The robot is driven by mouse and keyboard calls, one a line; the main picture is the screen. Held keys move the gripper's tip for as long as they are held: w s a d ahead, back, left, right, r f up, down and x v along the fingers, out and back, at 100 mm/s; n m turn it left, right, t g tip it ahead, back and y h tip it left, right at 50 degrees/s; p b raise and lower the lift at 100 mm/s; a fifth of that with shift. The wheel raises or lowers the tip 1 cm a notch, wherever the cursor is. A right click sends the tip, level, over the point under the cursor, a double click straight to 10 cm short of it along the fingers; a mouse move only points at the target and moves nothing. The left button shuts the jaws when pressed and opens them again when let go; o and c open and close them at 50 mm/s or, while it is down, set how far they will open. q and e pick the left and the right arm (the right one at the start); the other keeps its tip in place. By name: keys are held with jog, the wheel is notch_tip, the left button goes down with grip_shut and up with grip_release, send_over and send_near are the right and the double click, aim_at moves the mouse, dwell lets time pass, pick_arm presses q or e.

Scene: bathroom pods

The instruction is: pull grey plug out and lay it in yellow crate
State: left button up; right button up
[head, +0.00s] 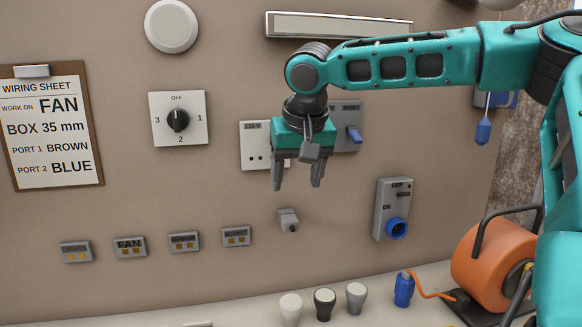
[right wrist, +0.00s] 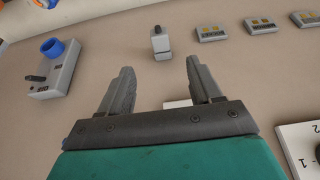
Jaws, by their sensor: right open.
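A small grey plug-like block (head: 288,220) sticks out of the wall at the middle of the head view. It also shows in the right wrist view (right wrist: 160,45), beyond the fingertips. I take it for the grey plug; what it sits in is hidden behind it. My right gripper (head: 296,187) is open and empty, fingers pointing down, above the plug and apart from it. In the right wrist view the open fingers (right wrist: 159,66) stand to either side of the line to the plug. No yellow crate is in view. My left gripper is not in view.
A grey box with a blue socket (head: 391,210) is on the wall to the right. Small labelled plates (head: 131,246) line the wall to the left.

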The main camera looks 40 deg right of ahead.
aim_at(291, 220)
jog(key=b+x, duration=0.1)
jog(key=x, duration=1)
jog(key=shift+w+f, duration=0.1)
jog(key=shift+f, duration=0.05)
jog(key=shift+c, duration=0.5)
grip_shut()
